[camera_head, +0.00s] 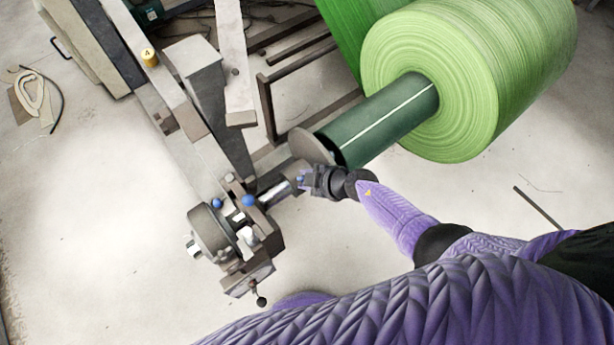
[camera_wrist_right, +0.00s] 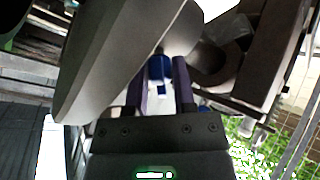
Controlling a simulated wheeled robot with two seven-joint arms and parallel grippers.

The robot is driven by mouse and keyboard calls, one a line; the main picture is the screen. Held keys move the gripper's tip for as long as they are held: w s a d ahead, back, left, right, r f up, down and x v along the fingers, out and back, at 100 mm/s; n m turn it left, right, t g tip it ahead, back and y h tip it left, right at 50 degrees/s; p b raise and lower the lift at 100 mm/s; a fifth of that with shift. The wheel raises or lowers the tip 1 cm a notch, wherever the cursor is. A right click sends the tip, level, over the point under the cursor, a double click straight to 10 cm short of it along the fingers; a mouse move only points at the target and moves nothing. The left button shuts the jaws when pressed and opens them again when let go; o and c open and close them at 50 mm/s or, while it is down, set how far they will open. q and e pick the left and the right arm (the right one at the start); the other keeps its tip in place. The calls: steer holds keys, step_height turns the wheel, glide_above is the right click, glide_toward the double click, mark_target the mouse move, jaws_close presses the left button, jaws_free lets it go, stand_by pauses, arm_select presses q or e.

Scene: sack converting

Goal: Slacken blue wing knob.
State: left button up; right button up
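The blue wing knob (camera_wrist_right: 160,67) shows in the right wrist view between the tips of my right gripper (camera_wrist_right: 163,88). It fills most of the gap, but I cannot tell whether both fingers press on it. In the head view, my right gripper (camera_head: 303,181) is at the shaft end beside the dark green core, with a bit of blue knob (camera_head: 300,180) between its fingers. The gripper hides most of the knob there. My left gripper is not in view.
Two blue balls (camera_head: 216,203) (camera_head: 248,200) top the clamp unit (camera_head: 210,232) left of my gripper. A round flange (camera_head: 311,147) and the light green roll (camera_head: 440,90) are close above. A yellow knob (camera_head: 149,57) stands on the frame.

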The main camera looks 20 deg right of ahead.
steer(key=o, duration=0.4)
steer(key=shift+c, duration=0.2)
steer(key=shift+s+d+r+p, duration=0.15)
steer(key=shift+r+p, duration=0.15)
steer(key=shift+p, duration=0.05)
steer(key=p+v, duration=0.7)
steer(key=v, duration=0.2)
steer(key=s+d+f+m+g+h, duration=0.1)
steer(key=s+d+f+m+h, duration=0.2)
steer(key=s+f+m, duration=0.45)
steer(key=s+d+f+m+g+h, duration=0.15)
steer(key=s+f, duration=0.25)
steer(key=s, duration=0.7)
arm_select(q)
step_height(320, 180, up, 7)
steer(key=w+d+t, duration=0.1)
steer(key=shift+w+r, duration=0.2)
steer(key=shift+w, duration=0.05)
arm_select(e)
steer(key=s+f+m+g+h, duration=0.1)
steer(key=s+g, duration=0.4)
steer(key=s, duration=1.2)
steer(key=shift+f+m+h, duration=0.35)
steer(key=shift+f+m, duration=0.1)
steer(key=shift+m, duration=0.65)
